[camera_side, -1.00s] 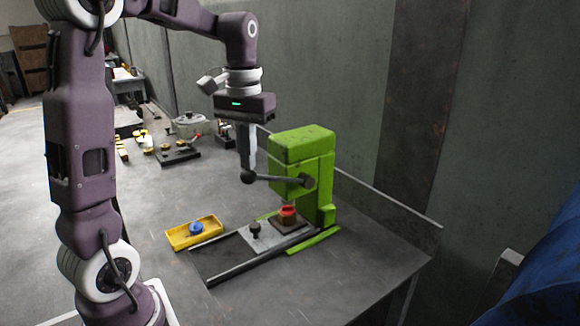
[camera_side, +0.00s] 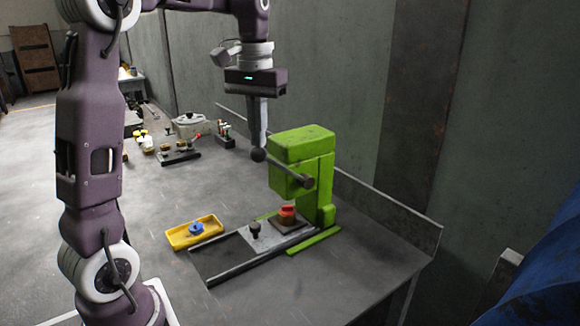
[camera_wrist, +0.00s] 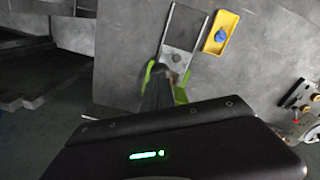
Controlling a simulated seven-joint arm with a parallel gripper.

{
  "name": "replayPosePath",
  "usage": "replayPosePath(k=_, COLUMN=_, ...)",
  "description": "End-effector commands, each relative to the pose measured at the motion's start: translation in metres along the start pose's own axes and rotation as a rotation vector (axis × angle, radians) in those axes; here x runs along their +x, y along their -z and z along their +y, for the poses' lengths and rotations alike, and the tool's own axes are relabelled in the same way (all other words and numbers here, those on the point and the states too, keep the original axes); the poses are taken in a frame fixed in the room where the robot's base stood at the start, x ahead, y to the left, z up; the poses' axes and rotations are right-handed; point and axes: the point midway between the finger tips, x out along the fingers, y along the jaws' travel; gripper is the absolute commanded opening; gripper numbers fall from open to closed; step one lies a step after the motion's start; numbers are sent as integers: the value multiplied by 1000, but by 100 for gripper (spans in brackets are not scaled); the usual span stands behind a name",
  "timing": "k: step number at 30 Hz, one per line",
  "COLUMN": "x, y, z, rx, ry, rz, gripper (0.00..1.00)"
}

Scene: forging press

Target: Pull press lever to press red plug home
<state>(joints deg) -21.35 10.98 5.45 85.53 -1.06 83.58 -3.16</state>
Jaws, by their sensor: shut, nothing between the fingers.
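The green press (camera_side: 302,160) stands on the grey table, and its dark lever (camera_side: 285,167) slants up to the left, ending in a black ball knob (camera_side: 259,155). My gripper (camera_side: 258,146) is shut and empty, pointing down with its fingertips at the knob; I cannot tell whether they touch it. The red plug (camera_side: 287,211) sits upright on a brown block (camera_side: 287,222) under the press head. The block rests on the grey slide plate (camera_side: 262,238), which has a small black knob (camera_side: 254,228). In the wrist view my gripper (camera_wrist: 158,92) hides most of the press.
A yellow tray (camera_side: 181,242) with a blue part (camera_side: 195,228) lies left of the slide rails. A grey pot (camera_side: 189,122) and several small fixtures stand farther back. A low wall edge (camera_side: 385,212) runs behind the press. The table front is clear.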

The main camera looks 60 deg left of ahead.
Motion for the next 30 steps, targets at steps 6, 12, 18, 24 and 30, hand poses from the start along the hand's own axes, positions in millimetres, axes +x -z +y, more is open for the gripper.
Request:
replayPosePath(k=6, x=0, y=0, z=0, rx=0, ry=0, rz=0, gripper=0)
replayPosePath(k=12, x=-14, y=2, z=0, rx=0, ry=0, rz=5, gripper=0)
replayPosePath(k=18, x=-45, y=1, z=0, rx=-1, ry=0, rz=5, gripper=0)
replayPosePath(k=24, x=-60, y=0, z=0, rx=-1, ry=0, rz=1, gripper=0)
replayPosePath(k=30, x=-60, y=0, z=0, rx=0, ry=0, rz=1, gripper=0)
